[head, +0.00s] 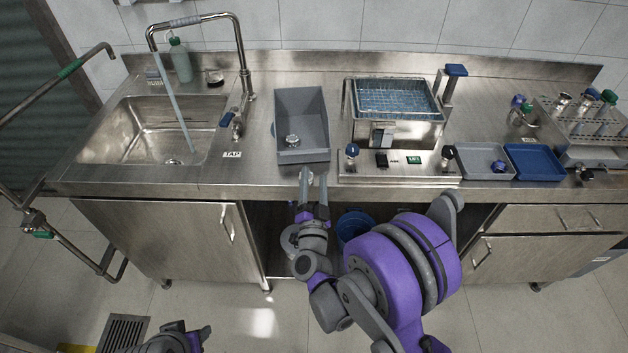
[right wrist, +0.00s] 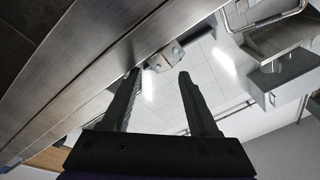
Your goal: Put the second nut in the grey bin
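The grey bin (head: 318,118) stands on the steel counter between the sink and the water bath. One metal nut (head: 292,140) lies inside it near its front wall. My right gripper (head: 313,180) is at the counter's front edge, just in front of the bin. Its fingers (right wrist: 158,75) are apart in the right wrist view, with nothing clearly held between them. A small metal piece (right wrist: 165,57) shows beyond the fingertips; I cannot tell whether it is a nut. I cannot clearly identify a second nut in the head view. My left gripper (head: 195,333) is low at the bottom edge, partly cut off.
The sink (head: 160,130) and tall tap (head: 240,60) are left of the bin. The water bath (head: 395,98) is close on its right. A grey tray (head: 470,165), a blue tray (head: 535,162) and a rack (head: 590,125) stand further right. The counter's front edge lies below the bin.

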